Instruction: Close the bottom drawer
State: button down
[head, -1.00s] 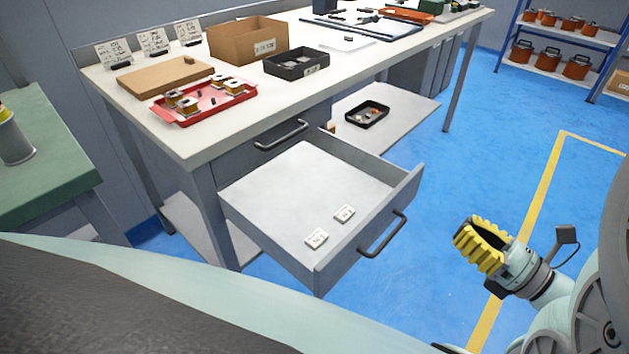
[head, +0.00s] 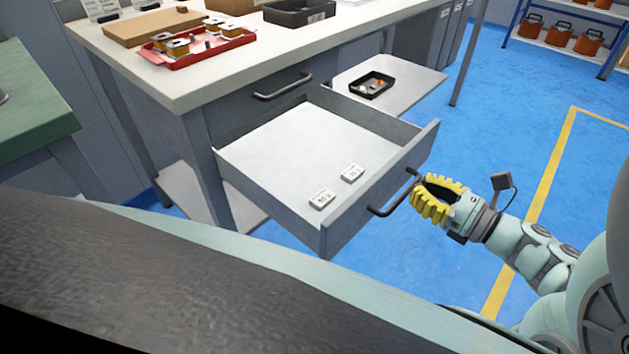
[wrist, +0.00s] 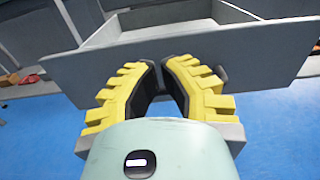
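The bottom drawer (head: 290,150) of the grey workbench is pulled far out, below a shut upper drawer (head: 240,110). Its front panel (head: 345,222) carries a dark bar handle (head: 385,208). Two small white labelled pieces (head: 322,198) (head: 352,173) lie inside near the front. My gripper (head: 428,190) has yellow ribbed fingers and is at the right end of the handle, outside the drawer. In the wrist view my gripper (wrist: 161,64) points at the drawer front (wrist: 220,60), with a narrow gap between its fingertips. The fingers mostly hide the handle there; I cannot tell if they touch it.
The benchtop (head: 190,85) holds a red tray (head: 185,58) of coils, a cardboard piece and a black bin (head: 298,12). A lower shelf (head: 415,82) with a black tray (head: 371,86) is behind the drawer. Blue floor (head: 500,120) is clear to the right.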

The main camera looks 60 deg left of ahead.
aim_at(390, 174)
jog(key=shift+x, duration=2.65)
jog(key=shift+s+a+f+b, duration=0.2)
jog(key=shift+a+b, duration=0.25)
jog(key=shift+b, duration=0.3)
jog(key=b+x, duration=0.4)
jog(key=x, duration=0.4)
jog(key=b+x, duration=0.4)
jog(key=x, duration=0.5)
jog(key=b+x, duration=0.5)
jog(key=x, duration=0.3)
jog(key=shift+w+a+r, duration=0.15)
jog(key=shift+a+r, duration=0.05)
jog(key=shift+r, duration=0.1)
